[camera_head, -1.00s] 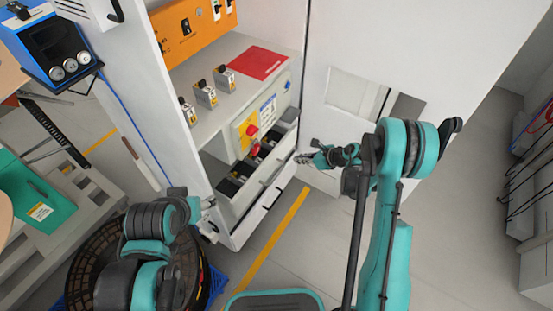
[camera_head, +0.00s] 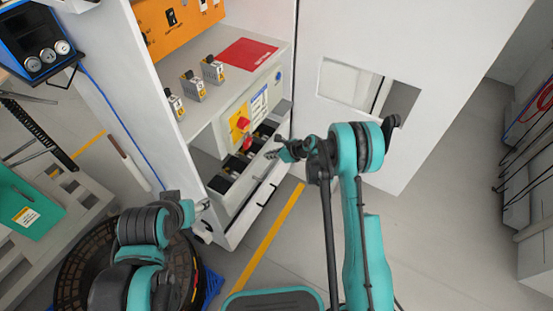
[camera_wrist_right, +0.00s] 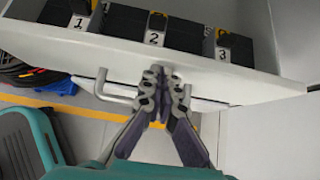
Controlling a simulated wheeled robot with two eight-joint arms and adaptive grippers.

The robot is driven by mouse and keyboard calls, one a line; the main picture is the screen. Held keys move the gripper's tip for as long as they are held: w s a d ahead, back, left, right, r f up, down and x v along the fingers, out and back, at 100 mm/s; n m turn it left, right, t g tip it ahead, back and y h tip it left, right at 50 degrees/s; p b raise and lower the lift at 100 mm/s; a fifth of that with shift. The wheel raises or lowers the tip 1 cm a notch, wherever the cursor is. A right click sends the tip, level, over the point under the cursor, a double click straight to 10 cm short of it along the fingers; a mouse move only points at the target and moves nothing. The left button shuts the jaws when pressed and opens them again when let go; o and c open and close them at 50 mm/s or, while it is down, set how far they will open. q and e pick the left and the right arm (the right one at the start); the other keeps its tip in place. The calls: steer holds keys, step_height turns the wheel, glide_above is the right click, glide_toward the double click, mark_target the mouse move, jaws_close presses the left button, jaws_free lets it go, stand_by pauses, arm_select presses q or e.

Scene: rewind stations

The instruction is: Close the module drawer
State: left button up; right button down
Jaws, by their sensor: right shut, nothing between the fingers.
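The module drawer (camera_head: 247,187) is pulled out of the white cabinet, with dark modules in its compartments.
A bent metal handle (camera_wrist_right: 113,88) sits below the drawer front. The open cabinet door (camera_head: 430,50) stands close right of my right arm. Above the drawer are a red and yellow switch panel (camera_head: 240,122) and a shelf with several small modules.

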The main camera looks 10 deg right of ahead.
stand_by(0.3)
steer(key=w+a, duration=0.1)
steer(key=a, duration=0.1)
steer(key=w+a, duration=0.2)
steer(key=w+a+b, duration=0.1)
steer(key=w+a, duration=0.1)
steer(key=a, duration=0.1)
steer(key=shift+w+a, duration=0.1)
steer(key=shift+w, duration=0.05)
